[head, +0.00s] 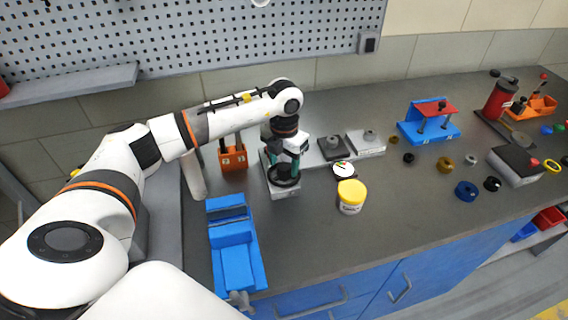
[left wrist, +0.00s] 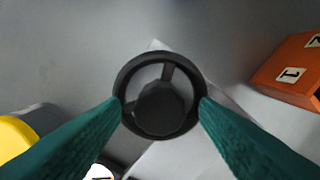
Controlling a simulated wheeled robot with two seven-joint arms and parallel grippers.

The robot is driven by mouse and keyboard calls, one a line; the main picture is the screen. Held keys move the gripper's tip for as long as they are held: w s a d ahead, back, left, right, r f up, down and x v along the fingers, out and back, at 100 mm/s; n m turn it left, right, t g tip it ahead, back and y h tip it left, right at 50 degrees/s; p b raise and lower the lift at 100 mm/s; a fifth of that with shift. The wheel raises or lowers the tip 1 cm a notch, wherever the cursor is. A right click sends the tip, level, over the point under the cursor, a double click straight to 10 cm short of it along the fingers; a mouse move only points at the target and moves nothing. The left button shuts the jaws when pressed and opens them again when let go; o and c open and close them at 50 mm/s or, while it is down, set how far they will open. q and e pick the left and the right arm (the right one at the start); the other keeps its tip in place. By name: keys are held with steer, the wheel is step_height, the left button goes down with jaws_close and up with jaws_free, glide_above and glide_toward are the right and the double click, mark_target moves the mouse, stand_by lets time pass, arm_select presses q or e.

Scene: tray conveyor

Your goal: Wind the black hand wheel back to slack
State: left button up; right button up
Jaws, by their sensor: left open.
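The black hand wheel (head: 284,180) lies flat on a light grey base (head: 285,193) near the left part of the bench. In the left wrist view the wheel (left wrist: 161,65) shows from above, with a dark hub and spokes. My left gripper (head: 287,165) points down over the wheel. Its teal fingers (left wrist: 160,104) are open, one on each side of the wheel's rim. I cannot tell whether they touch the rim. A small round dial (head: 343,169) with a white face is to the right of the wheel. My right gripper is not in view.
An orange numbered holder (head: 233,159) stands left of the wheel. A yellow-lidded jar (head: 351,190) stands to its right, and a blue vise-like block (head: 233,250) is in front. Grey blocks with knobs (head: 367,145) are behind.

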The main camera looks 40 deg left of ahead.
mark_target(284, 166)
arm_select(q)
step_height(284, 166, up, 11)
steer(key=b, duration=0.2)
stand_by(0.6)
